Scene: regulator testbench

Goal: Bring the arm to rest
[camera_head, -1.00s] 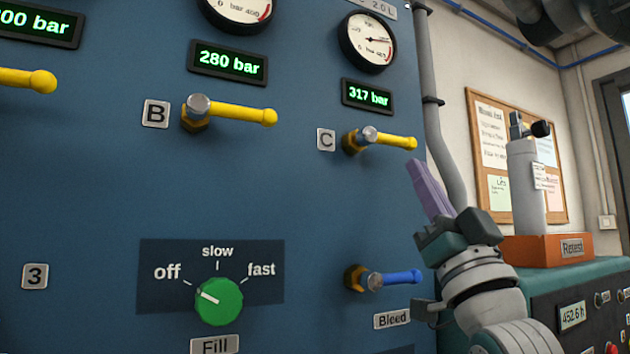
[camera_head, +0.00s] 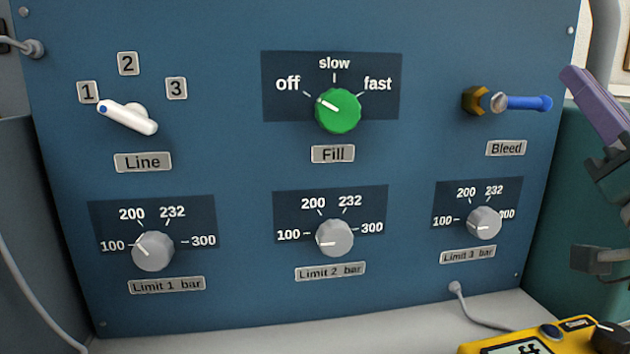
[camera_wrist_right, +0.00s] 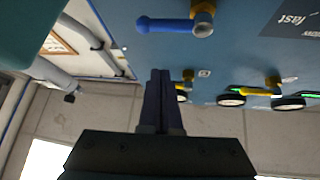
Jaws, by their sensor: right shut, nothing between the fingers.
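My right gripper (camera_head: 578,80) is at the right edge of the head view, its purple fingers shut and empty. It stands right of the blue Bleed lever (camera_head: 528,103), with a gap between them in the picture. In the right wrist view its closed fingers (camera_wrist_right: 160,75) point past the blue panel, and the Bleed lever (camera_wrist_right: 175,25) shows above them. Part of the right arm is cut off by the picture edge. My left gripper is not in view.
The blue panel (camera_head: 230,180) carries the white Line selector (camera_head: 128,117), pointing towards 1, and the green Fill knob (camera_head: 338,110), at off. Several grey limit knobs sit below. A yellow meter (camera_head: 510,343) lies at bottom right. Yellow levers (camera_wrist_right: 262,91) show in the wrist view.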

